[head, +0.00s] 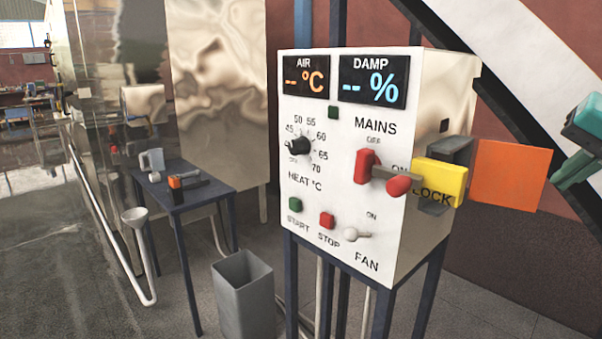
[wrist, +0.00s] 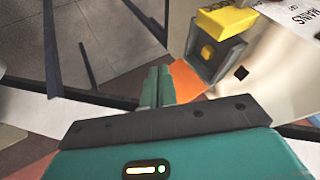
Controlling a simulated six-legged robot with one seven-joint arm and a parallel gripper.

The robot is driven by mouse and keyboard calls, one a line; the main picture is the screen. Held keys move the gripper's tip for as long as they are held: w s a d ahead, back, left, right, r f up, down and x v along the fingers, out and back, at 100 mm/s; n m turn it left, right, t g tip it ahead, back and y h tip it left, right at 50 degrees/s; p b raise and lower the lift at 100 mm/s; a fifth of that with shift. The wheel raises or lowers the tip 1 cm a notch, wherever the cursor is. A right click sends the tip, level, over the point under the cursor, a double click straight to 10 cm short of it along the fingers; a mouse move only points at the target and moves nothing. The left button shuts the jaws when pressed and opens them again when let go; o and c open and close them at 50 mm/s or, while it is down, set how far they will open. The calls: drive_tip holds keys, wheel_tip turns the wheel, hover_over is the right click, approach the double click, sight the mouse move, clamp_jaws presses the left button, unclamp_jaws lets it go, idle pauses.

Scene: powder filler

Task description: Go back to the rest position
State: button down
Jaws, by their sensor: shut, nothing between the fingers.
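My gripper (wrist: 158,88) shows in the wrist view with its two teal fingers together and nothing between them. In the head view my gripper (head: 562,173) is at the right edge, partly cut off by the frame. It is to the right of the orange panel (head: 511,174) on the control box's side, with a gap between them in the picture. In the wrist view the orange panel (wrist: 188,80) lies just right of the fingertips; I cannot tell the depth between them.
The white control box (head: 395,235) carries a red mains lever (head: 366,165) and a yellow lock block (head: 440,178). Its displays show dashes. A grey bin (head: 243,300) and a dark table (head: 205,192) stand left. Open floor (wrist: 100,40) shows in the wrist view.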

drive_tip(key=s+a+f+n, duration=0.2)
drive_tip(key=a+f+n, duration=0.1)
drive_tip(key=a+f, duration=0.5)
drive_tip(key=s+a+f+n+g, duration=0.1)
drive_tip(key=s+a+f+n, duration=0.1)
drive_tip(key=a+f, duration=0.6)
drive_tip(key=s+a+f+n, duration=0.3)
drive_tip(key=a+f, duration=0.6)
drive_tip(key=f, duration=0.5)
drive_tip(key=shift+n+g, duration=0.4)
drive_tip(key=shift+n, duration=0.2)
drive_tip(key=shift+w, duration=0.15)
